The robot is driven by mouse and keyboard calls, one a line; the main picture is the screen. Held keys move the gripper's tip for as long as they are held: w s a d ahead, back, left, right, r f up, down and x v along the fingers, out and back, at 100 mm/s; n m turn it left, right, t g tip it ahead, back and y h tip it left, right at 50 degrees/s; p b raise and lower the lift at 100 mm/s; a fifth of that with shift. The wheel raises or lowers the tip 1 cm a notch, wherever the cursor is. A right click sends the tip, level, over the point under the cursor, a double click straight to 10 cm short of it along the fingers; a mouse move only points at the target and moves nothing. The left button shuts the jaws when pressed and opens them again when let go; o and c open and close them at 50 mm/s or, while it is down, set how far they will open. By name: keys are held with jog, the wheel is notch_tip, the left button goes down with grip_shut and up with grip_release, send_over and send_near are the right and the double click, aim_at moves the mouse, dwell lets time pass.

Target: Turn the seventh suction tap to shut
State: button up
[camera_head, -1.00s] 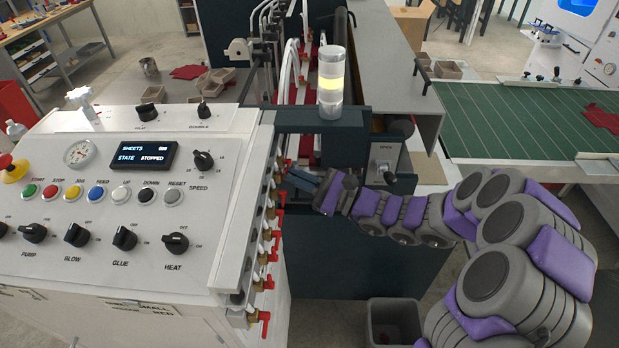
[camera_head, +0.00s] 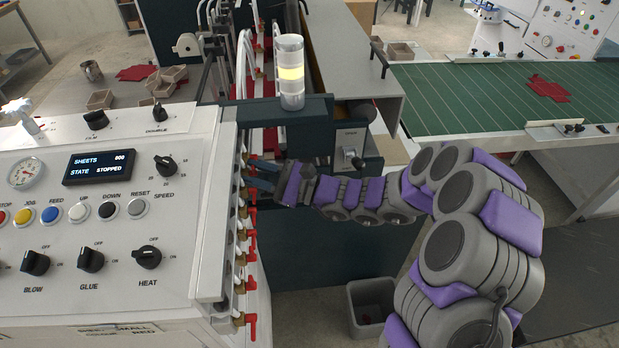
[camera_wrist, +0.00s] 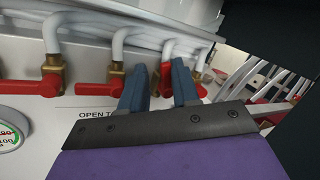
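A row of brass taps with red handles (camera_head: 250,327) runs down the right side of the white control panel. In the wrist view, one red handle (camera_wrist: 33,87) and a second red handle (camera_wrist: 97,91) lie sideways, left of the fingers. A third red handle (camera_wrist: 167,72) shows between and beyond the fingers, partly hidden by the right finger. I cannot tell which tap is the seventh. My gripper (camera_head: 262,175) is at the far upper end of the row; in the wrist view my gripper (camera_wrist: 159,88) has its two blue fingers apart. Contact is unclear.
The control panel (camera_head: 200,240) stands close left of my arm. A lamp post (camera_head: 291,75) rises just beyond the gripper. A grey bin (camera_head: 370,305) sits on the floor below my arm. A green table (camera_head: 480,95) is at right.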

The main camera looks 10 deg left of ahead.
jog(key=s+d+p, duration=0.3)
jog(key=d, duration=1.7)
jog(key=shift+p, duration=0.4)
dwell(0.9)
jog(key=shift+r, duration=0.1)
jog(key=shift+d, duration=0.1)
dwell(0.4)
jog(key=s+d+f+p, duration=0.2)
jog(key=d+f, duration=0.1)
jog(key=d, duration=1.4)
jog(key=shift+f, duration=0.15)
